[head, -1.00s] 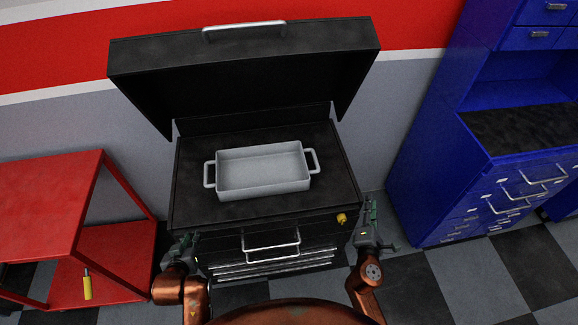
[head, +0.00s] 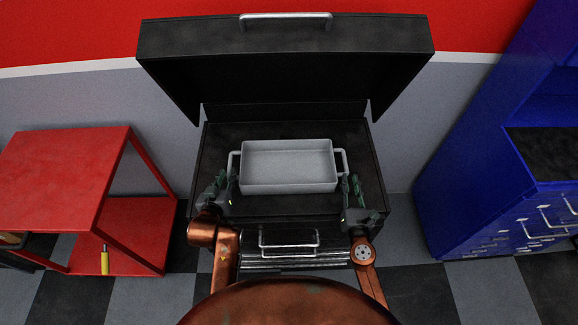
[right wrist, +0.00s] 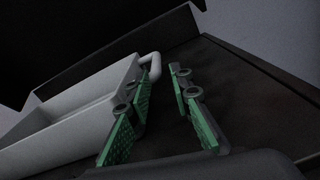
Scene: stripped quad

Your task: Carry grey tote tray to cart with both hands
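The grey tote tray (head: 288,167) sits empty on the black top of the tool chest (head: 215,150), with a loop handle at each end. My left gripper (head: 226,184) is at the front of the tray's left handle; whether its fingers straddle the handle is unclear. My right gripper (head: 350,187) is beside the tray's front right corner, just in front of the right handle. In the right wrist view its green-padded fingers (right wrist: 160,108) are apart with nothing between them, and the handle (right wrist: 150,66) lies just beyond the tips. The red cart (head: 65,180) stands at the left.
The chest's raised black lid (head: 285,75) stands behind the tray. A blue cabinet (head: 460,190) stands at the right. A yellow-handled tool (head: 105,260) hangs at the red cart. Checkered floor (head: 420,290) shows around the chest.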

